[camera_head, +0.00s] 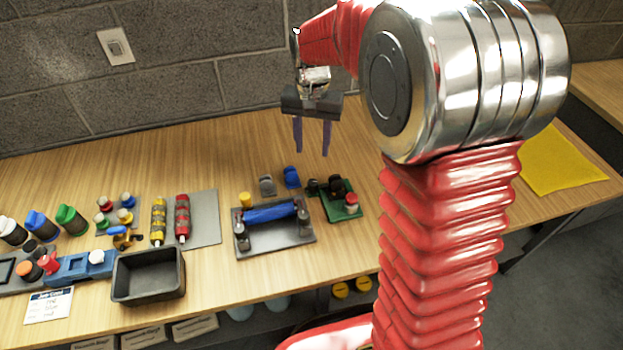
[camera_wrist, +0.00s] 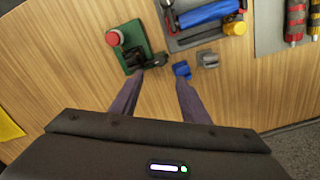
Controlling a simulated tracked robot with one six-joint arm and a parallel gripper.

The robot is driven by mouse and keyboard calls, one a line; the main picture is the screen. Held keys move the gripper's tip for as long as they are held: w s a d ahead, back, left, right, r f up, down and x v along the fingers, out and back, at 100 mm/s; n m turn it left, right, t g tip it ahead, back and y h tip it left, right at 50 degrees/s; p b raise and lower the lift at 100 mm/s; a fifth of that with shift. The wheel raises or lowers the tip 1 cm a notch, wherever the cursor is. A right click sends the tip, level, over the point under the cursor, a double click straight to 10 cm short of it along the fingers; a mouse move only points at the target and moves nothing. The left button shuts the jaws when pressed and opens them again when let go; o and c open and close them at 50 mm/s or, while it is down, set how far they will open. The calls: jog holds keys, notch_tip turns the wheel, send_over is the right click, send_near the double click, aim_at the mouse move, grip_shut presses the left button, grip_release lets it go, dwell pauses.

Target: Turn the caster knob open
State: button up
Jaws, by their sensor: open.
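No part is marked as the caster knob; I cannot tell for sure which it is. A green plate (camera_head: 341,214) carries black parts (camera_head: 335,187) and a red-topped button (camera_head: 351,200). The plate (camera_wrist: 130,37) and its black parts (camera_wrist: 134,58) also show in the wrist view. A small blue piece (camera_head: 291,178) and a grey piece (camera_head: 266,186) stand just left of the plate. My gripper (camera_head: 311,151) is open and empty, with purple fingers pointing down, above the back of the bench. In the wrist view its fingertips (camera_wrist: 159,77) straddle bare wood near the blue piece.
A grey tray (camera_head: 272,243) with a blue roller (camera_head: 270,213) lies left of the plate. A black bin (camera_head: 149,275) and several bottles and pads stand further left. A yellow cloth (camera_head: 560,160) lies at right. A block wall (camera_head: 210,60) rises behind the bench.

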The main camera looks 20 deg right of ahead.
aim_at(312, 183)
notch_tip(312, 183, down, 14)
jog(key=shift+r, duration=0.1)
dwell(0.8)
jog(key=shift+c, duration=0.3)
jog(key=c, duration=0.9)
jog(key=shift+a, duration=0.2)
jog(key=shift+c, duration=0.5)
jog(key=shift+d, duration=0.15)
